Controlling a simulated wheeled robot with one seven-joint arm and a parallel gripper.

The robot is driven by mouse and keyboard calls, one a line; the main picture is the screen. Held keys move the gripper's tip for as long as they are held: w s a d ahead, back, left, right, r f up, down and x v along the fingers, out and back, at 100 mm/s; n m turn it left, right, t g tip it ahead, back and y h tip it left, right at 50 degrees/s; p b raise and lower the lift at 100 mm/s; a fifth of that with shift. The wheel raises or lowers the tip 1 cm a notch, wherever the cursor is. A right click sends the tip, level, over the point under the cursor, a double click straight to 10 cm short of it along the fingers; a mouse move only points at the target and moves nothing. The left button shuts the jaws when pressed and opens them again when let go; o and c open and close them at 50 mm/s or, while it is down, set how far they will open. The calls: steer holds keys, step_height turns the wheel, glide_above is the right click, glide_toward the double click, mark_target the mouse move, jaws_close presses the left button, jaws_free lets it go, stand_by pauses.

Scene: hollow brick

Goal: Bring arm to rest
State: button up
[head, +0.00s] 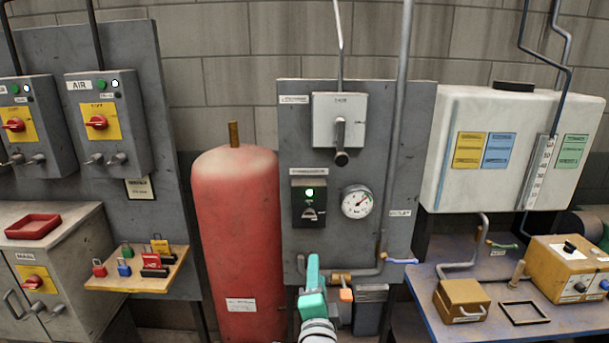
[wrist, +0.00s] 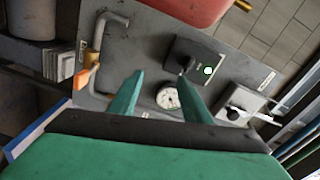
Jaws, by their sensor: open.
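My gripper (head: 313,270) is teal and stands in front of the lower part of the grey centre panel (head: 375,100) in the head view. In the wrist view its two fingers (wrist: 158,82) are spread apart with nothing between them. The panel's round gauge (wrist: 168,97) shows behind the fingers, apart from them. In the head view the gauge (head: 357,201), the dark switch box (head: 309,201) with a lit green lamp and the grey lever box (head: 339,120) are above my gripper. An orange valve handle (head: 346,295) is close to its right; whether they touch I cannot tell.
A red tank (head: 237,235) stands left of the panel. A small shelf with several padlocks (head: 125,268) is further left. A blue-edged bench (head: 500,318) with a yellow box (head: 462,300) is at right. A white tank (head: 515,150) hangs above it. Pipes run down the panel.

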steer(key=s+d+f+n+g, duration=0.15)
steer(key=s+f+n, duration=0.75)
steer(key=s+f, duration=1.15)
steer(key=s+a+f+n, duration=0.2)
steer(key=s+n, duration=0.1)
steer(key=s, duration=1)
steer(key=s+a+f+n, duration=0.2)
steer(key=s+n, duration=0.1)
steer(key=s, duration=1)
steer(key=shift+s+a+n+g+y, duration=0.3)
steer(key=shift+s+a+g, duration=0.05)
steer(key=shift+g, duration=0.1)
steer(key=shift+f, duration=0.1)
steer(key=c, duration=0.4)
steer(key=shift+w, duration=0.1)
